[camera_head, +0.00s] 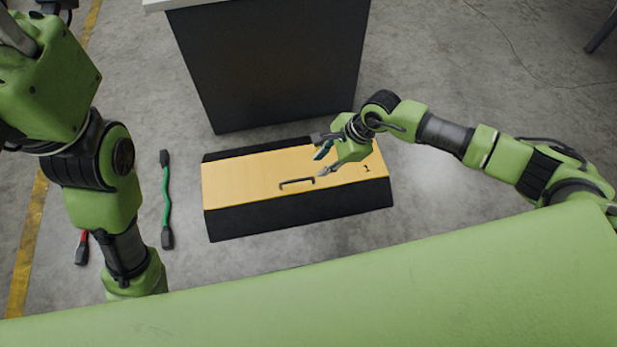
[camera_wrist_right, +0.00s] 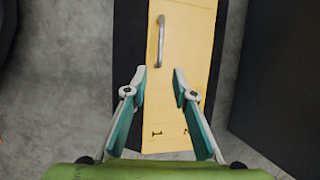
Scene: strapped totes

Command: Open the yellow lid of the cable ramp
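The cable ramp lies on the floor with black sloped sides (camera_head: 300,215) and a flat yellow lid (camera_head: 240,180), which is shut. A dark handle (camera_head: 297,182) sits on the lid near its middle. In the right wrist view the yellow lid (camera_wrist_right: 185,60) runs up the picture, with its grey metal handle (camera_wrist_right: 161,40) beyond my fingertips. My right gripper (camera_head: 324,162) is over the lid, right of the handle. Its fingers (camera_wrist_right: 160,80) are open and empty, apart from the handle. My left arm hangs at the left; its gripper is not visible.
A dark cabinet (camera_head: 270,65) with a pale top stands just behind the ramp. A green cable (camera_head: 166,200) and a red cable (camera_head: 83,245) with black ends lie on the floor to the left. The floor right of the ramp is clear.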

